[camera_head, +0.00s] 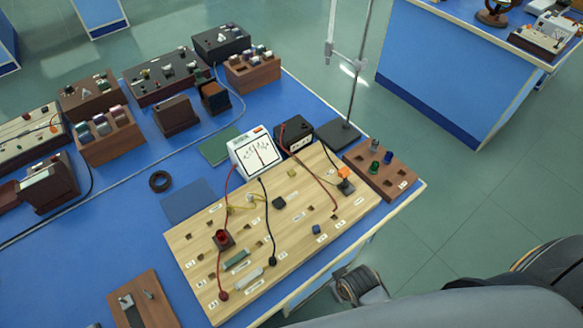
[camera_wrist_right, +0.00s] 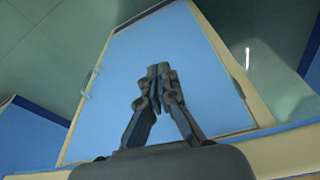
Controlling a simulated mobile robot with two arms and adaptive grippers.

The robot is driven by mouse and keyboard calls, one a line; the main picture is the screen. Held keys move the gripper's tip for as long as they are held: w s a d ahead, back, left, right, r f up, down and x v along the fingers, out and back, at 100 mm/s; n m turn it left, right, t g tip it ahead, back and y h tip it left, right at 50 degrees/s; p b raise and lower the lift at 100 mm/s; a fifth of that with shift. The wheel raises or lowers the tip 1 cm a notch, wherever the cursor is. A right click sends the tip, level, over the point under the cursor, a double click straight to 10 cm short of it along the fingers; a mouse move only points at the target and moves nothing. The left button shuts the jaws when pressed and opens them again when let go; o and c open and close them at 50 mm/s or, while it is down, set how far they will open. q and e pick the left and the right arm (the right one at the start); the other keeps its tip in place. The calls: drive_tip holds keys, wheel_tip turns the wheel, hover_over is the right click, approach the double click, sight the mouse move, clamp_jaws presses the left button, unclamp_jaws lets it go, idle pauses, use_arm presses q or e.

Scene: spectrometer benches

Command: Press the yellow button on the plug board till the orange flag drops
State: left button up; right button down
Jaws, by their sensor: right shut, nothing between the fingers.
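The wooden plug board (camera_head: 300,250) lies on the blue bench near its front edge. An orange piece (camera_head: 343,172), which looks like the flag, stands up on a dark block near the board's right end. In the right wrist view my right gripper (camera_wrist_right: 158,72) is shut and empty, in front of the blue side of a bench and away from the plug board. My left gripper is not in view.
A white meter (camera_head: 255,152) and a black box (camera_head: 297,137) stand behind the board. A stand with a thin rod (camera_head: 358,70) rises at the back right. A brown block with coloured knobs (camera_head: 380,172) sits at the right. Red and black leads cross the board.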

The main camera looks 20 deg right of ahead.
wheel_tip(320, 180, up, 24)
drive_tip(key=w+a+n+t+p, duration=0.1)
drive_tip(key=w+n+t+p, duration=0.1)
drive_tip(key=w+p, duration=0.1)
drive_tip(key=w+a+n+t+y, duration=0.1)
drive_tip(key=w+a+n+y, duration=0.15)
drive_tip(key=w+n, duration=0.45)
drive_tip(key=w+a+n+t+y, duration=0.1)
drive_tip(key=w+a+n, duration=0.2)
drive_tip(key=w+n, duration=0.4)
drive_tip(key=w+d+r+n, duration=0.1)
drive_tip(key=w+d+n, duration=0.1)
drive_tip(key=w+n, duration=0.5)
drive_tip(key=w+d+r+n+t, duration=0.1)
drive_tip(key=w+n, duration=0.6)
drive_tip(key=w, duration=0.1)
drive_tip(key=shift+d+r+t, duration=0.3)
drive_tip(key=shift+d+r, duration=0.05)
drive_tip(key=shift+d, duration=0.05)
drive_tip(key=shift+s, duration=0.1)
